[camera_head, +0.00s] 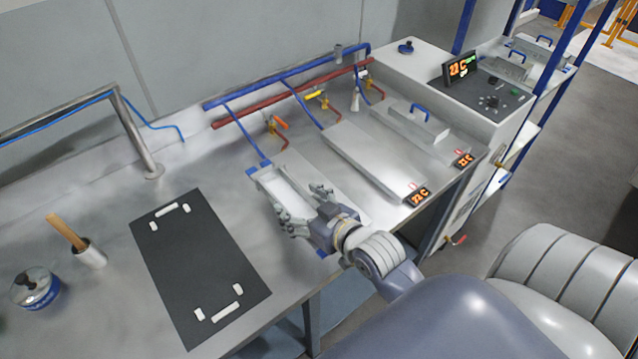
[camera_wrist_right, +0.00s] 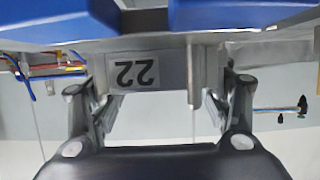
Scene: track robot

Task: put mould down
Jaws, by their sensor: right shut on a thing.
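My right gripper (camera_head: 306,212) is shut on the mould (camera_head: 278,183), a long silver tray with a pale inside and blue end pieces. In the head view the mould is at the middle of the bench, right of the black mat; the gripper covers part of it. In the wrist view the mould's grey side (camera_wrist_right: 172,72) carries an upside-down label 22, with blue parts above, and the fingers of my right gripper (camera_wrist_right: 155,110) are on both sides. Whether the mould touches the surface below is unclear. My left gripper is not in view.
The black mat (camera_head: 195,262) has white locating pieces and is empty. Silver plates (camera_head: 372,158) with displays and another mould (camera_head: 418,125) with a blue handle lie to the right. Blue and red pipes (camera_head: 290,97) run behind. A wooden-handled tool in a cup (camera_head: 90,256) stands left.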

